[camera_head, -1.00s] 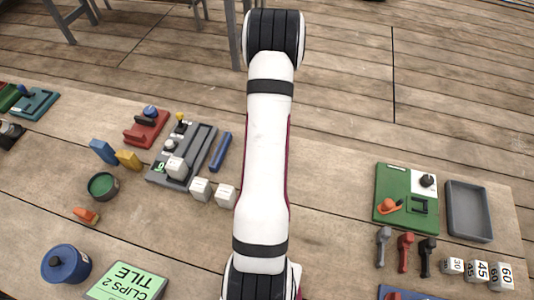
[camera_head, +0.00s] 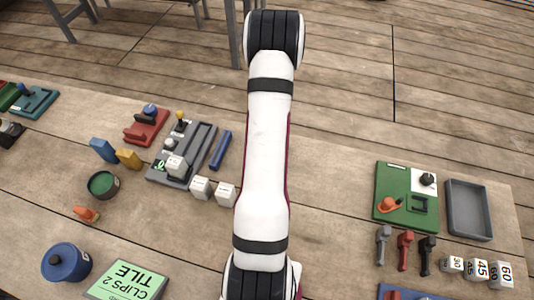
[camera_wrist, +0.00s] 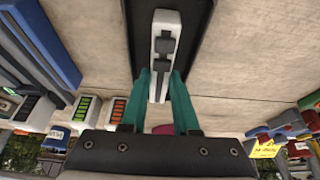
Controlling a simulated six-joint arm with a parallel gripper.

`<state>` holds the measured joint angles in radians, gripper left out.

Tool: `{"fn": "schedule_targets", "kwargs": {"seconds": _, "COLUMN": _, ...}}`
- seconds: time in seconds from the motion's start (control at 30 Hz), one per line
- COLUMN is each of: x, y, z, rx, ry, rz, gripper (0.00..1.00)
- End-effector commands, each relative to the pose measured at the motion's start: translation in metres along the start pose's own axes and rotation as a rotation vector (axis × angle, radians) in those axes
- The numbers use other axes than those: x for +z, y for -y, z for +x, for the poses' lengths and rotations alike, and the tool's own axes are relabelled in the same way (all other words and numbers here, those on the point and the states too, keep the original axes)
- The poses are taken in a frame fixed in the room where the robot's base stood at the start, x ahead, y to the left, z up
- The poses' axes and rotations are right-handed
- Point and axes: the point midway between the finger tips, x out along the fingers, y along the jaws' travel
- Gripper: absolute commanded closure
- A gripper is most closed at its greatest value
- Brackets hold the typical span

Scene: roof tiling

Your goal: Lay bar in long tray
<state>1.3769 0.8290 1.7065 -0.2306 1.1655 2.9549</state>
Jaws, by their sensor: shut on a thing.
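My gripper (camera_wrist: 162,92) shows in the wrist view with two teal fingers shut on a light grey bar (camera_wrist: 157,82). The bar has dark grey blocks on its upper face and points away from the wrist. A long dark tray (camera_wrist: 201,22) lies behind and around the bar in the wrist view, its sides showing left and right of it. I cannot tell whether the bar touches the tray floor. In the head view my arm hides the gripper, the held bar and this tray.
A blue bar (camera_head: 221,151) and grey slotted fixture (camera_head: 205,145) lie left of my arm, with white cubes (camera_head: 200,188) nearby. A green board (camera_head: 391,181) and shallow grey tray (camera_head: 467,208) lie right. Bare wood shows right of my arm.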

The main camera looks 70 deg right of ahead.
Motion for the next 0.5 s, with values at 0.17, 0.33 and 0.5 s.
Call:
{"fn": "schedule_targets", "kwargs": {"seconds": 0.17, "x": 0.0004, "y": 0.0000, "z": 0.0006, "rx": 0.000, "ry": 0.000, "rz": 0.000, "gripper": 1.00}}
{"fn": "schedule_targets", "kwargs": {"seconds": 0.33, "x": 0.0003, "y": 0.0000, "z": 0.0006, "rx": 0.000, "ry": 0.000, "rz": 0.000, "gripper": 0.62}}
{"fn": "schedule_targets", "kwargs": {"seconds": 0.5, "x": 0.0002, "y": 0.0000, "z": 0.0006, "rx": 0.000, "ry": 0.000, "rz": 0.000, "gripper": 0.36}}
